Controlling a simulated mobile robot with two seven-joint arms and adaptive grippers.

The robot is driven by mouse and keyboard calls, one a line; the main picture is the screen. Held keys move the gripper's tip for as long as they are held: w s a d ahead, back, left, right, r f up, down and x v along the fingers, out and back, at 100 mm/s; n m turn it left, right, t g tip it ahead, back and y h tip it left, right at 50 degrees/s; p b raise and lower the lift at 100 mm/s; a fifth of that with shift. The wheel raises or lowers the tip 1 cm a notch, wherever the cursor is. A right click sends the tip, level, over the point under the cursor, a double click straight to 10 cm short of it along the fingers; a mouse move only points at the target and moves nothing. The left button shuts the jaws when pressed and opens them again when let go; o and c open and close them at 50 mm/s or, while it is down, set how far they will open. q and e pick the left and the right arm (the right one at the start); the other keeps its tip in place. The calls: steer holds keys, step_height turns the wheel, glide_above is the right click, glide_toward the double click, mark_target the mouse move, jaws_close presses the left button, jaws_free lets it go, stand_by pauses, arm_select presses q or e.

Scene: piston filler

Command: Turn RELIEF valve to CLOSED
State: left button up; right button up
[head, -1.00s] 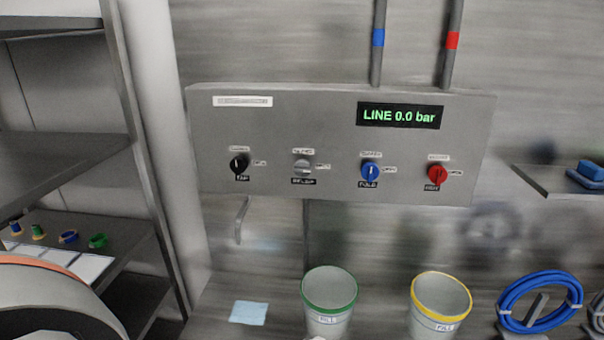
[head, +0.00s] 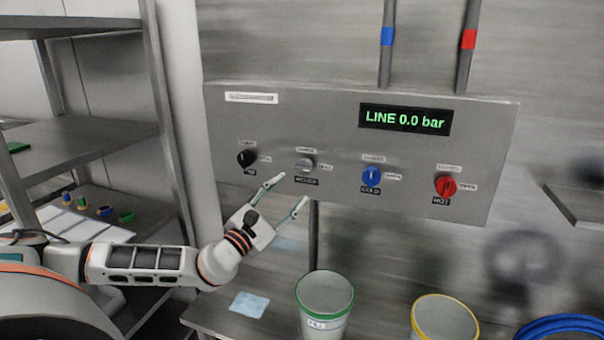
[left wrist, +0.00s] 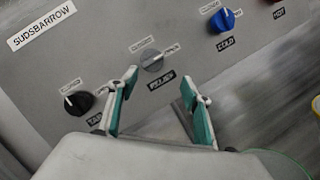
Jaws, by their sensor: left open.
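The grey RELIEF knob (head: 305,165) is on the front of the grey valve panel (head: 300,110), second from the left. Its bar appears to lie sideways towards the label at its right, but the lettering is blurred. The knob also shows in the left wrist view (left wrist: 151,60), beyond the gap between the fingertips. My left gripper (head: 294,188) is open and empty, just below and in front of the knob, near the RELIEF nameplate. In the left wrist view its green-padded fingers (left wrist: 160,78) stand either side of the nameplate, apart from the knob. My right gripper is out of view.
A black knob (head: 247,158) is left of RELIEF; blue (head: 371,177) and red (head: 445,187) knobs are to its right. The display (head: 405,119) reads LINE 0.0 bar. Green-rimmed (head: 325,310) and yellow-rimmed (head: 444,320) buckets stand below. A metal shelf (head: 90,140) is at left.

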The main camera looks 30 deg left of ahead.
mark_target(303, 168)
arm_select(q)
steer(key=shift+m, duration=0.5)
steer(key=w+r, duration=0.1)
steer(key=w, duration=0.1)
steer(key=w+r+p, duration=0.1)
steer(key=w, duration=0.1)
steer(key=w+r, duration=0.1)
steer(key=w, duration=0.1)
steer(key=shift+w+a+r+p, duration=0.1)
steer(key=shift+a+r+p, duration=0.15)
steer(key=shift+a+p, duration=0.05)
steer(key=shift+w, duration=0.5)
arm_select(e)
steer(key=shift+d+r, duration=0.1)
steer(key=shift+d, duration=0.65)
arm_select(q)
steer(key=c, duration=1.1)
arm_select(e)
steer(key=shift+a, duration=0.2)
